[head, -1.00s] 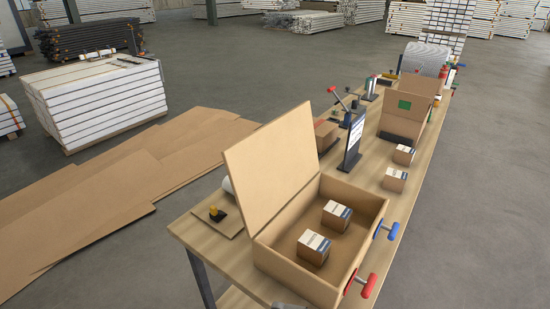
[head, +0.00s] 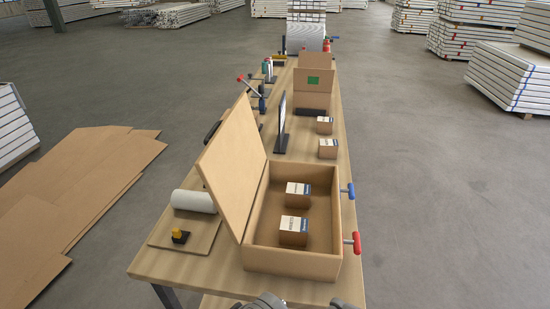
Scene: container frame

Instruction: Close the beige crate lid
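The beige crate (head: 292,262) stands on the near part of the long wooden table, with two small labelled boxes inside, a nearer one (head: 293,231) and a farther one (head: 298,195). Its lid (head: 232,165) is open, standing up along the crate's left side and leaning outward to the left. Grey parts of mine show at the bottom edge, but neither gripper's fingers can be made out.
On the table (head: 165,262) left of the crate are a white roll (head: 194,201) and a small yellow-and-black item (head: 180,236) on a board. A dark upright sign (head: 282,125), small boxes (head: 328,148) and an open carton (head: 314,90) stand beyond.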

